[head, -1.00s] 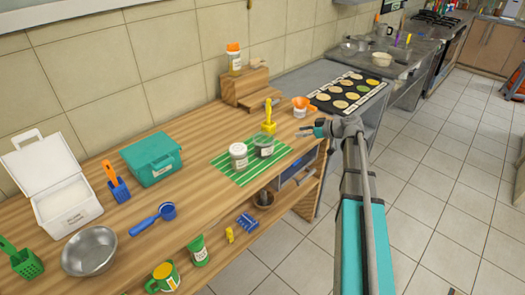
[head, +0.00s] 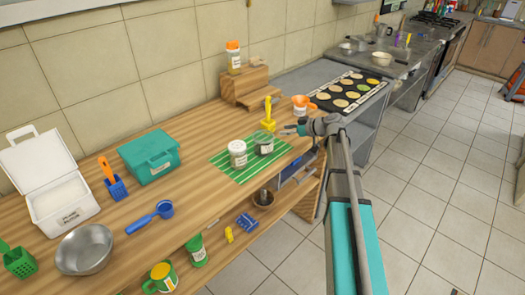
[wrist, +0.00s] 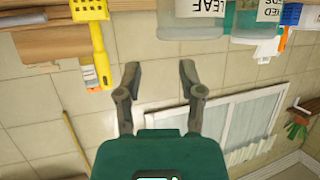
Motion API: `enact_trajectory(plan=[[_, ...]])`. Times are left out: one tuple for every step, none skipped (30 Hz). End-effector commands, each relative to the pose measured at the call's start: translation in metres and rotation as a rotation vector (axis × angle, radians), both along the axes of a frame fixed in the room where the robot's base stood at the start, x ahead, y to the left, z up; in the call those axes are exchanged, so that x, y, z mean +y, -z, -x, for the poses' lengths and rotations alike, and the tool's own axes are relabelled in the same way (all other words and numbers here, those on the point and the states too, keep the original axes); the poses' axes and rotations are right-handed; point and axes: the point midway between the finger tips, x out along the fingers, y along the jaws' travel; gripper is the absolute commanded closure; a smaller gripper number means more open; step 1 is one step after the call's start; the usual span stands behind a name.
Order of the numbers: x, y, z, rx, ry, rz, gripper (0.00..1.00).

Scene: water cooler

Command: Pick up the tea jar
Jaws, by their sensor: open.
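Two jars stand upright side by side on a green striped mat (head: 221,165). In the upside-down wrist view, one jar (wrist: 202,30) has a label reading "LEAF", which fits the dark jar as the tea jar. The other jar's (wrist: 247,24) label seems to end in "SEEDS". Both are cut by the frame's top edge. My gripper (head: 287,131) is open and empty, just right of the dark jar and apart from it. Its fingers (wrist: 159,80) have only wall between them.
A yellow tool (head: 268,115) stands just behind the dark jar, close to my gripper. An orange-topped container (head: 300,105) and a wooden step stand (head: 244,87) are behind. A teal box (head: 149,157) is left. Bare table lies left of the mat.

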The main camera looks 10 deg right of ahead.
Motion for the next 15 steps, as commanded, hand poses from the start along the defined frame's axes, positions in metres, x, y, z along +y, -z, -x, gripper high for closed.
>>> enact_trajectory(plan=[[0.0051,0.0046,-0.0041,0.001,-0.002,0.000,0.50],[0.0075,0.0054,-0.0056,0.001,-0.002,0.000,0.50],[0.0100,0.0063,-0.0072,0.001,-0.002,0.000,0.50],[0.0114,0.0068,-0.0081,0.001,-0.002,0.000,0.50],[0.0124,0.0070,-0.0089,0.001,-0.002,0.000,0.50],[0.0135,0.0072,-0.0097,0.000,-0.001,0.000,0.50],[0.0140,0.0072,-0.0101,0.000,-0.001,0.000,0.50],[0.0143,0.0073,-0.0102,0.000,-0.001,0.000,0.50],[0.0146,0.0071,-0.0103,0.000,-0.001,0.000,0.50],[0.0146,0.0070,-0.0103,0.000,-0.001,0.000,0.50],[0.0147,0.0069,-0.0103,0.000,-0.001,0.000,0.50],[0.0147,0.0068,-0.0101,0.000,-0.001,0.000,0.50],[0.0147,0.0068,-0.0101,0.000,-0.001,0.000,0.50],[0.0147,0.0068,-0.0101,0.000,-0.001,0.000,0.50],[0.0147,0.0068,-0.0101,0.000,-0.001,0.000,0.50]])
